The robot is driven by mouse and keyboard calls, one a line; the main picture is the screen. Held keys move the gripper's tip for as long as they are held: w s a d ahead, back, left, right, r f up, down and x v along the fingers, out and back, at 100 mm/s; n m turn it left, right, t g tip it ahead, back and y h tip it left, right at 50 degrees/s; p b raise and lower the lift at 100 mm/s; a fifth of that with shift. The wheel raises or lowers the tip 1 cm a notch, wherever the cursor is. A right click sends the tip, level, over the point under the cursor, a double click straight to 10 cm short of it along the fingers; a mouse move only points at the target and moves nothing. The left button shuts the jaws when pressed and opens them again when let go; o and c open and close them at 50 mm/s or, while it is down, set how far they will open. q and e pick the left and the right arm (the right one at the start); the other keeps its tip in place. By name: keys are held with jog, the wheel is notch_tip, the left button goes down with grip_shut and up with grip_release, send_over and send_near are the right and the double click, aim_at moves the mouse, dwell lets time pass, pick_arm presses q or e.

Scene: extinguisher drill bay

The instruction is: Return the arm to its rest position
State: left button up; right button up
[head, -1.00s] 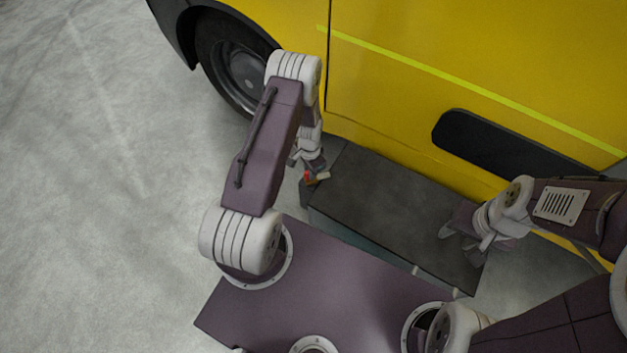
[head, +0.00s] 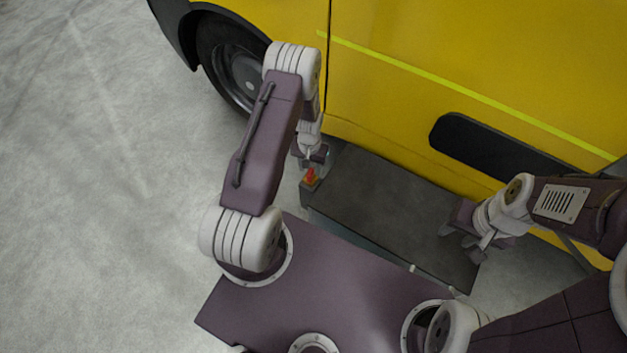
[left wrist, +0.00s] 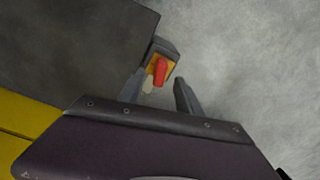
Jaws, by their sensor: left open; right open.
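A small red switch handle (head: 310,175) on a yellow plate sits on a small grey box at the left end of a dark bench. In the left wrist view the red handle (left wrist: 160,70), its yellow plate (left wrist: 152,62) and the grey box (left wrist: 165,46) show just beyond the fingers. My left gripper (head: 312,163) is open beside the handle, with nothing visibly held; in the left wrist view its fingers (left wrist: 161,82) are spread apart. Whether a finger touches the handle I cannot tell. My right gripper (head: 458,224) is open and empty over the bench's right part.
The dark bench top (head: 385,205) is bare. A yellow vehicle (head: 430,70) with a black wheel (head: 235,65) stands right behind the bench, close to both arms. The grey concrete floor (head: 90,180) at the left is clear.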

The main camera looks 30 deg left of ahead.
pick_arm(q)
notch_tip(320, 180, up, 5)
jog(key=shift+f+p, duration=0.1)
jog(key=shift+p, duration=0.45)
pick_arm(e)
jog(key=shift+r, duration=0.9)
